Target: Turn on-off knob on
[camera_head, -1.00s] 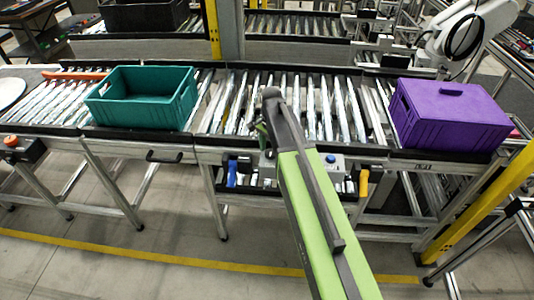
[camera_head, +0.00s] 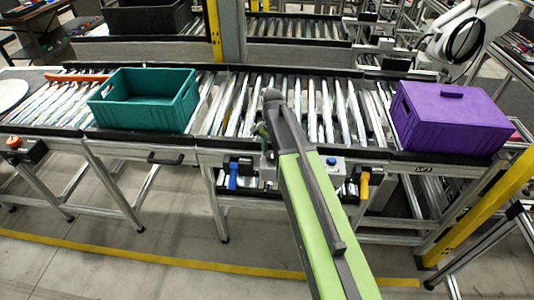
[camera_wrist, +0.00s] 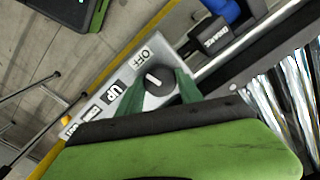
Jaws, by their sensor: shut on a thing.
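The on-off knob (camera_wrist: 153,88) is round and black with a white pointer line. The pointer's upper end leans toward the upper left, near that label. My gripper (camera_wrist: 159,77) has its two green fingers on either side of the knob and is shut on it. In the head view, my gripper (camera_head: 262,130) is at the conveyor's front edge, mostly hidden by my arm.
A teal crate (camera_head: 165,116) and a purple crate (camera_head: 450,137) stand on the roller conveyor. The floor in front is clear.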

